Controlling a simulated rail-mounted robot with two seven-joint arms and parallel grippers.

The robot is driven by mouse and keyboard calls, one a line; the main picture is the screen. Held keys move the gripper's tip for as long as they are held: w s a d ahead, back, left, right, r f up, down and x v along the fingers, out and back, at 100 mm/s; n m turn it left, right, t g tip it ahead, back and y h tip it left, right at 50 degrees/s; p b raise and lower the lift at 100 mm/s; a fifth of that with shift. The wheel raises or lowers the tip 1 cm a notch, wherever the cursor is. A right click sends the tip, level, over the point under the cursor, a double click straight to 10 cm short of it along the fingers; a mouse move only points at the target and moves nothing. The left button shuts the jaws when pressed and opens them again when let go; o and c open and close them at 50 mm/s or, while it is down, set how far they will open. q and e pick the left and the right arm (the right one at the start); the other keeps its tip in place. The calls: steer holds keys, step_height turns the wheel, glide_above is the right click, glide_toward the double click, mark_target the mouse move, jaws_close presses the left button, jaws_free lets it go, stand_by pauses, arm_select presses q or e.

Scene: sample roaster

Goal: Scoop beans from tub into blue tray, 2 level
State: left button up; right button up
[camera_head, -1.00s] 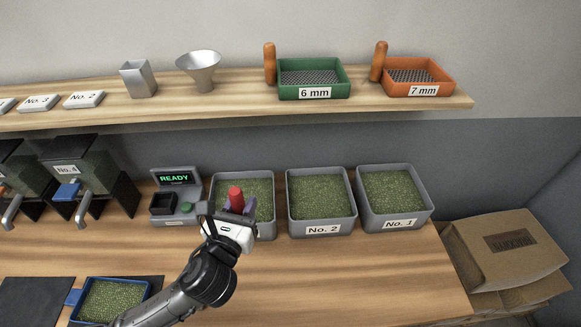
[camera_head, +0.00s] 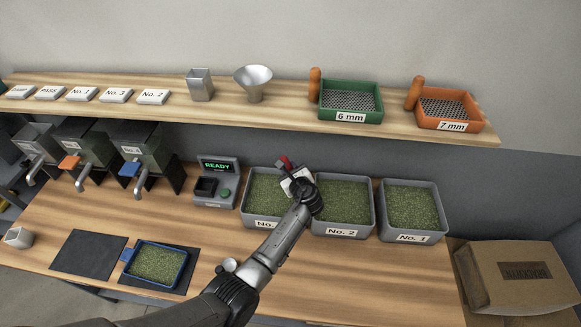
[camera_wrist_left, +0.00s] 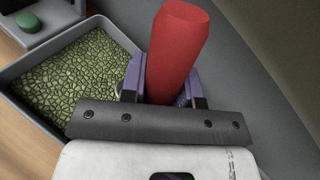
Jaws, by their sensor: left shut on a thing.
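My left gripper (camera_head: 291,173) is shut on a red handle (camera_head: 285,163). It is above the right rear part of the leftmost grey bean tub (camera_head: 250,212). In the left wrist view the red handle (camera_wrist_left: 178,45) stands between the purple fingers, and the tub's green beans (camera_wrist_left: 78,82) show beside it. The scoop end of the handle is hidden, so its load cannot be told. The tub's label number is covered by my arm. The blue tray (camera_head: 185,268) at the front left holds green beans. My right gripper is not in view.
Tub No. 2 (camera_head: 341,232) and tub No. 1 (camera_head: 411,238) stand to the right. A scale reading READY (camera_head: 216,167) stands left of the tubs. A wooden shelf (camera_head: 220,108) with sieves runs above. A bare dark mat (camera_head: 88,256) lies left of the tray.

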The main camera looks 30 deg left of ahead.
arm_select(q)
steer(key=shift+d+f, duration=0.2)
steer(key=shift+f, duration=0.55)
steer(key=shift+n+h, duration=0.5)
steer(key=shift+h, duration=0.1)
steer(key=shift+s+a+f+b, duration=0.1)
steer(key=shift+a+f+b, duration=0.1)
steer(key=shift+f+b, duration=0.55)
steer(key=shift+s+a+f+b, duration=0.1)
steer(key=shift+a+f+b, duration=0.15)
steer(key=shift+f+b, duration=0.45)
steer(key=shift+a+f+b, duration=0.2)
steer(key=shift+f+b, duration=0.25)
steer(key=shift+f, duration=0.5)
step_height(320, 180, down, 7)
steer(key=a+h+b, duration=0.1)
steer(key=a+b, duration=0.1)
steer(key=b, duration=0.4)
steer(key=r+y, duration=0.1)
steer(key=r+m+y, duration=0.1)
steer(key=a+r+m+y, duration=0.1)
steer(key=r+y, duration=0.1)
steer(key=shift+s+b, duration=0.35)
